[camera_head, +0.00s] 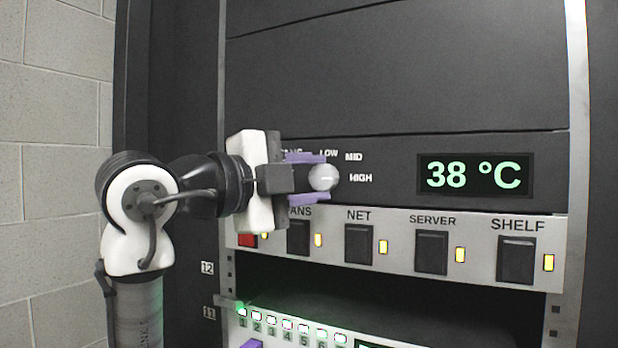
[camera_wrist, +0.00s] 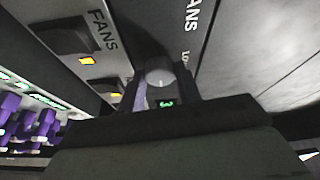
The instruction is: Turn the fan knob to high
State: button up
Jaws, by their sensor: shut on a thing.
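The fan knob (camera_head: 323,178) is a round grey knob on the dark upper panel, with LOW, MID and HIGH printed around it. HIGH (camera_head: 361,178) is directly to its right. My gripper (camera_head: 314,178) reaches in from the left, its purple fingers above and below the knob, shut on it. In the wrist view the knob (camera_wrist: 159,72) sits between the fingertips. The label on the left is partly hidden by my gripper.
A display (camera_head: 474,175) to the right reads 38 °C. Below is a silver strip with black switches, such as NET (camera_head: 358,245), and lit amber lamps. A lower unit (camera_head: 290,335) has numbered green lamps. A brick wall (camera_head: 50,150) stands at left.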

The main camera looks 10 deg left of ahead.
jog(key=o, duration=1)
jog(key=b+v, duration=0.4)
jog(key=v, duration=0.9)
jog(key=shift+s+a+b, duration=0.25)
jog(key=shift+a+b, duration=0.05)
